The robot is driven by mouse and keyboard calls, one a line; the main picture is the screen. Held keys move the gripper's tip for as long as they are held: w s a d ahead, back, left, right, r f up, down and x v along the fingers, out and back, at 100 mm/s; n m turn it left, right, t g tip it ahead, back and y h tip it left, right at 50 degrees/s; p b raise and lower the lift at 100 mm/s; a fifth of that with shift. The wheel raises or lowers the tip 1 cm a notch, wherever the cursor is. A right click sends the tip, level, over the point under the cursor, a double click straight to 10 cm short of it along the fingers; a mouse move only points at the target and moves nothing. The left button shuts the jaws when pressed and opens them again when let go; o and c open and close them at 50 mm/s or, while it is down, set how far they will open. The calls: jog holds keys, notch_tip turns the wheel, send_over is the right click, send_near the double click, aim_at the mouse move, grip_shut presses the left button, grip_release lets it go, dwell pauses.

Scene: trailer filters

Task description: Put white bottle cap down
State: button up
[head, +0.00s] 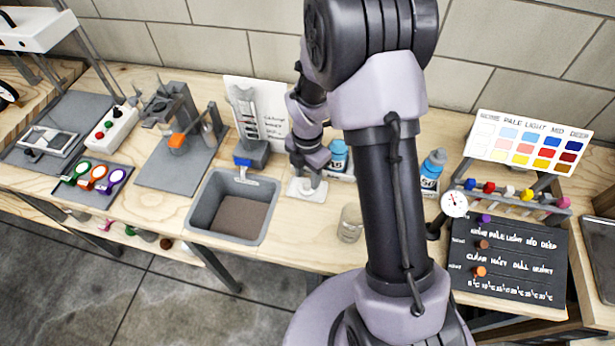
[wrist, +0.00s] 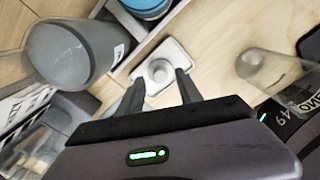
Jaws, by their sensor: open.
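The white bottle cap (wrist: 160,71) is a small round piece on a white square tray (wrist: 172,48) in the wrist view. My gripper (wrist: 160,79) is open, with one finger on either side of the cap in that view. Whether the fingers touch the cap or the tray I cannot tell. In the head view my gripper (head: 306,184) is over the white tray (head: 318,195) on the wooden bench, right of the grey sink. The cap cannot be made out there.
A clear beaker (head: 350,223) stands right of the tray, near the bench front. Blue-labelled bottles (head: 338,158) stand just behind the tray. The grey sink (head: 205,205) lies to the left. A dark lettered board (head: 510,262) is at the right.

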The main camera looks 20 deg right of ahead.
notch_tip(320, 180, up, 10)
jog(key=p, duration=0.3)
notch_tip(320, 180, up, 7)
jog(key=m+t, duration=0.1)
jog(key=m, duration=0.4)
send_over(307, 183)
jog(key=s+a, duration=0.1)
jog(key=s, duration=0.1)
jog(key=s+a+r+m+t+y, duration=0.1)
jog(key=s+a+r+m+t, duration=0.1)
jog(key=s+r+m, duration=0.5)
jog(key=s+a+r+m+t+y, duration=0.1)
jog(key=s+a+r+m, duration=0.3)
jog(key=m, duration=1.1)
jog(key=s+r+t, duration=0.1)
jog(key=s+r, duration=0.2)
jog(key=s, duration=0.3)
jog(key=shift+s+a+r+m+t, duration=0.2)
jog(key=shift+a+m+t, duration=0.1)
jog(key=shift+t, duration=0.1)
